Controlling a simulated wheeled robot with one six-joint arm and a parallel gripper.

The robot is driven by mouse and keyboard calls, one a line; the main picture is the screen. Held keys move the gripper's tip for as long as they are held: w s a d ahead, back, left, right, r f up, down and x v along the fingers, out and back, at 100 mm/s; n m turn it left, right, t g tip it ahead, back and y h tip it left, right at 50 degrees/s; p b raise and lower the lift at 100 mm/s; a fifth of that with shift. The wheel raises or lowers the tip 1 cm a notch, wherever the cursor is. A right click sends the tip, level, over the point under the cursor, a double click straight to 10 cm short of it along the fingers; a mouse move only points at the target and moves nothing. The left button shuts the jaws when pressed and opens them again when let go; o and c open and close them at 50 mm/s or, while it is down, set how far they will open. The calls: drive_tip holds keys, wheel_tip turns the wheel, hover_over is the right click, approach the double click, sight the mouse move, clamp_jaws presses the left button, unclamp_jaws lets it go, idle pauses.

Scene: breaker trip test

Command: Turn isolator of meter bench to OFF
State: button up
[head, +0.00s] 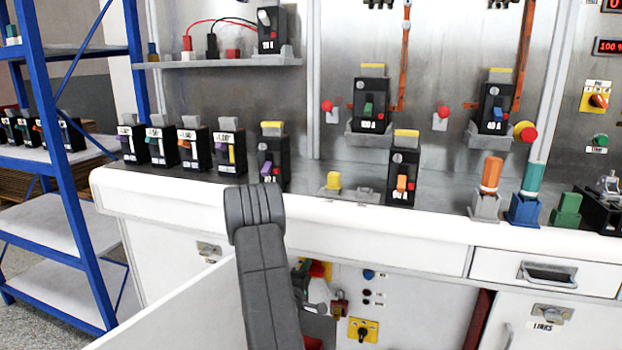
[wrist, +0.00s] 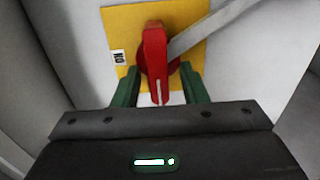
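The isolator has a red handle (wrist: 155,48) on a yellow plate (wrist: 124,22) in the wrist view. An ON label (wrist: 118,57) is at the plate's left edge, turned sideways. The handle's long axis runs nearly up and down in that picture. My gripper (wrist: 158,92) has its two green fingers on either side of the handle's lower part, with gaps showing; it looks open around it. In the head view the isolator's yellow plate (head: 327,268) shows under the bench, partly hidden by my arm and gripper (head: 306,268).
A flat grey bar (wrist: 205,32) reaches the handle from the upper right. An open white panel (head: 185,310) stands left of my arm.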

drive_tip(key=p+v, duration=0.1)
drive_tip(key=v, duration=1.2)
drive_tip(key=b+x, duration=0.1)
drive_tip(key=x, duration=1.2)
drive_tip(key=shift+w, duration=0.15)
drive_tip(key=shift+w+d+f+b, duration=0.1)
drive_tip(key=shift+w+d+b, duration=0.05)
drive_tip(key=shift+w+b, duration=0.2)
drive_tip(key=m, duration=0.2)
drive_tip(key=m+b, duration=0.1)
drive_tip(key=m, duration=0.1)
drive_tip(key=m+b, duration=0.1)
drive_tip(key=shift+s+r+m, duration=0.15)
drive_tip(key=shift+r+m, duration=0.25)
